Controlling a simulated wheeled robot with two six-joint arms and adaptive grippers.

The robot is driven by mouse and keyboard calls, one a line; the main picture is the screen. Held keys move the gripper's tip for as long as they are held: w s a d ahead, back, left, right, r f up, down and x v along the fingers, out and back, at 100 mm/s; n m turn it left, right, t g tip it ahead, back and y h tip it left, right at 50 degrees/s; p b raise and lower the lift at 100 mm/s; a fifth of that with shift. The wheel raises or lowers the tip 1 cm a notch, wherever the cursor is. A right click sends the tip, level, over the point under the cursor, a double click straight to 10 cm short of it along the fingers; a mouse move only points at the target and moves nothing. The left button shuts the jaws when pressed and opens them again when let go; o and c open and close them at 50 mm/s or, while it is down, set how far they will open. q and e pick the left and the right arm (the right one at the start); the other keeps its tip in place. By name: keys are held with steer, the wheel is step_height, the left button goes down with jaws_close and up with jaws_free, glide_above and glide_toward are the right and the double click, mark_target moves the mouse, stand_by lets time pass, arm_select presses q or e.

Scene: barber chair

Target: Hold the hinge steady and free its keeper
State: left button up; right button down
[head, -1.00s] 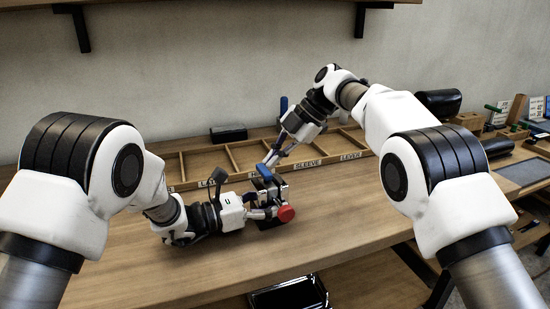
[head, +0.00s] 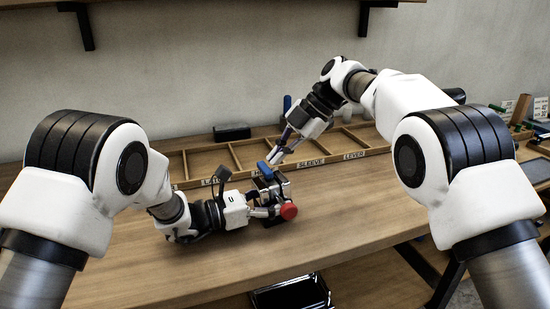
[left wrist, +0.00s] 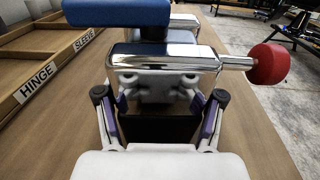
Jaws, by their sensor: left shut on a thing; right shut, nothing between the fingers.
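The hinge (left wrist: 165,59) is a chromed block on the bench, with a red knob (left wrist: 271,64) on a rod at its right and a blue part (left wrist: 118,12) on top. In the head view its red knob (head: 289,211) and blue top (head: 265,171) show beside my left gripper (head: 264,211). In the left wrist view my left gripper (left wrist: 160,100) is shut on the hinge's near side. My right gripper (head: 275,157) is shut and empty, its tips just above and behind the blue top; whether they touch it is unclear. I cannot make out the keeper.
A wooden tray (head: 192,162) with labelled compartments, including HINGE, SLEEVE and LEVER, runs along the back of the bench. A black box (head: 232,132) stands behind it. The bench (head: 120,272) is clear in front. A dark glossy bin (head: 291,294) sits below the front edge.

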arm_select(q)
steer(key=shift+f, duration=0.1)
steer(key=o, duration=1.8)
steer(key=shift+c, duration=0.2)
arm_select(e)
steer(key=v, duration=0.6)
steer(key=shift+w+r, duration=0.15)
arm_select(q)
steer(key=shift+a, duration=0.15)
arm_select(e)
steer(key=shift+d, duration=0.2)
